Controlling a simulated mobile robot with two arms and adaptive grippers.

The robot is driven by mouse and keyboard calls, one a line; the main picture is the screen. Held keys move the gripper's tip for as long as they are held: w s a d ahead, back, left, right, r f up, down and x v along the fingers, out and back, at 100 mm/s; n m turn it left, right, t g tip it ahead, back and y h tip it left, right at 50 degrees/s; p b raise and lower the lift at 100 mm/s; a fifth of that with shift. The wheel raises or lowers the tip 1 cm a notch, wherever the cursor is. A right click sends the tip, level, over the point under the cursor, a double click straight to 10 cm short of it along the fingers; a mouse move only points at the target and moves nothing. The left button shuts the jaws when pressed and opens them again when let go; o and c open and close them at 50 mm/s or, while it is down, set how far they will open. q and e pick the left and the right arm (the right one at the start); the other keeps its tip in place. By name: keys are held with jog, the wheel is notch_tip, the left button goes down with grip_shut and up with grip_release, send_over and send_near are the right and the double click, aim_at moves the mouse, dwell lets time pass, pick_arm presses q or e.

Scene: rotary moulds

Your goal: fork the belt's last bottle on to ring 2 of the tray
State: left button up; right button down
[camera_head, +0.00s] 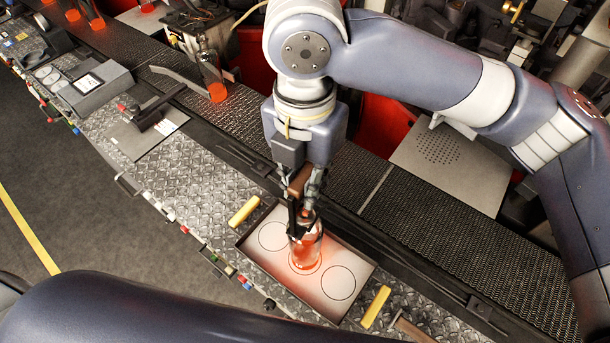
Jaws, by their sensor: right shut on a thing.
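A clear bottle (306,248) glowing orange stands upright over the middle ring of the shallow tray (352,252). I cannot tell whether its base touches the tray. The rings to its left and right are empty. My right gripper (306,186) is above the bottle, shut on a fork with a brown handle (299,178). The fork's dark end is at the bottle's neck; the gripper partly hides it. My left gripper is out of view; only my left arm shows along the bottom.
Another glowing bottle (212,78) stands at the upper left, with more further back. The dark mesh belt (440,235) runs behind the tray, its near stretch empty. Yellow bars (244,211) (376,307) flank the tray. A dark-handled tool (157,112) lies on the bench.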

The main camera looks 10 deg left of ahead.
jog(key=shift+f, duration=0.7)
dwell(0.6)
jog(key=shift+s, duration=0.1)
jog(key=s+a+p, duration=0.2)
jog(key=s+p, duration=0.1)
jog(key=s, duration=0.5)
jog(key=shift+a, duration=0.35)
dwell(0.8)
notch_tip(320, 180, up, 6)
jog(key=shift+p, duration=0.35)
dwell(0.6)
jog(key=shift+f, duration=0.1)
dwell(0.3)
